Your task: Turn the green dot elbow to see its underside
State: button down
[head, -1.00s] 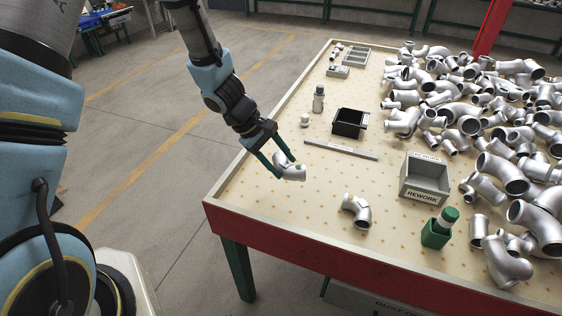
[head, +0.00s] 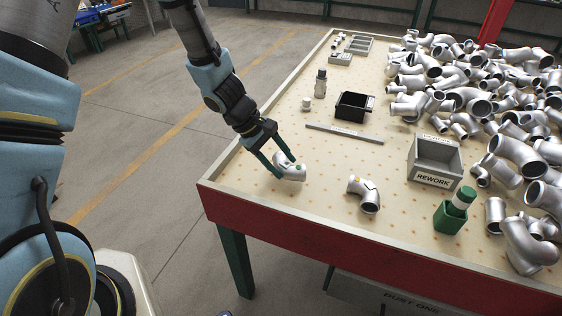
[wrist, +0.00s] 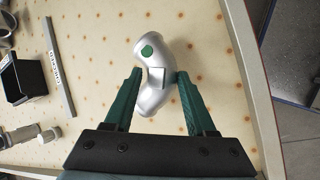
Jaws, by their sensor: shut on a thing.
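The green dot elbow (head: 289,168) is a silver curved pipe piece at the near left corner of the table. My gripper (head: 278,163) has its green fingers closed on it. In the wrist view the elbow (wrist: 157,78) lies between the two fingertips (wrist: 156,80), with its green dot facing the camera. Its underside is hidden. I cannot tell whether it touches the table or is just above it. A second elbow (head: 364,194) with a yellow mark lies on the table to the right.
A grey REWORK bin (head: 434,160), a green bottle holder (head: 452,214) and a large heap of silver pipe pieces (head: 480,90) fill the right side. A black tray (head: 352,107) and a grey bar (head: 344,133) lie behind. The table around the held elbow is clear.

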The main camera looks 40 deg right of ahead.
jog(key=shift+f+b, duration=0.7)
jog(key=shift+b, duration=0.15)
dwell(0.4)
jog(key=shift+c, duration=0.7)
grip_release()
jog(key=v, duration=1)
jog(key=shift+a+r+b, duration=0.2)
jog(key=shift+r+b, duration=0.1)
jog(key=shift+r, duration=0.05)
jog(key=shift+w, duration=0.1)
jog(key=w+a+r+t+y, duration=0.1)
jog(key=a+t, duration=0.1)
jog(key=a, duration=0.9)
jog(key=w+a+r+m+t+y, duration=0.1)
jog(key=w+a+r+y, duration=0.1)
jog(key=a, duration=1)
jog(key=w+a+r+m+t+y, duration=0.1)
jog(key=w+a+r+t, duration=0.1)
jog(key=a, duration=0.9)
jog(key=shift+a+t+y, duration=0.2)
jog(key=shift+t+y, duration=0.1)
jog(key=shift+y, duration=0.1)
